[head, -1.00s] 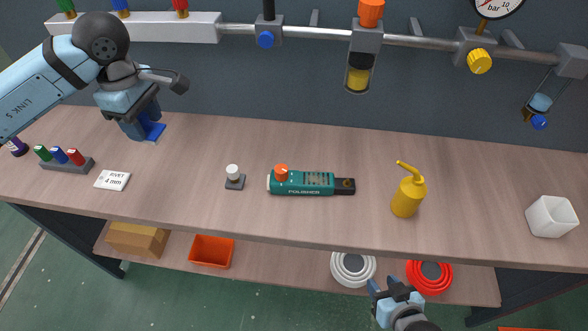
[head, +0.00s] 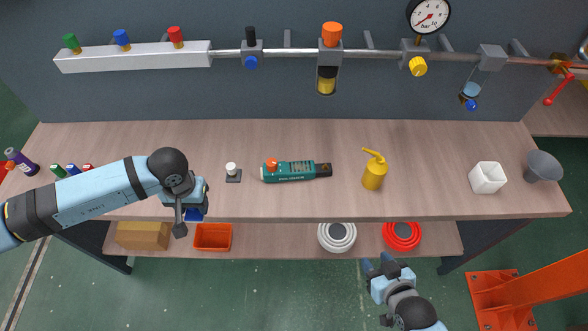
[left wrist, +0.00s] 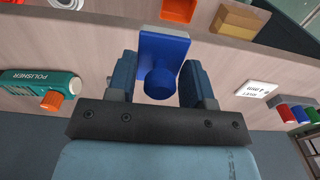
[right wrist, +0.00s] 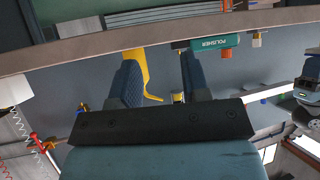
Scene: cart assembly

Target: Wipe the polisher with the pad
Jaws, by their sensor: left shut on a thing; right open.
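The polisher (head: 290,172) is a green tool with an orange knob and a black end, lying on the middle of the workbench; it also shows at the left of the left wrist view (left wrist: 30,86). My left gripper (head: 196,208) is shut on the blue pad (left wrist: 163,48), a flat blue plate with a round knob between the fingers. In the head view the pad is mostly hidden by my arm, near the bench's front edge, left of the polisher and apart from it. My right gripper (head: 378,262) is open and empty, in front of the bench.
A small white-capped stand (head: 232,172) is between my left gripper and the polisher. A yellow oil can (head: 374,170), white cup (head: 487,177) and grey funnel (head: 543,167) stand to the right. A lower shelf holds an orange bin (head: 212,237). A pipe runs along the back wall.

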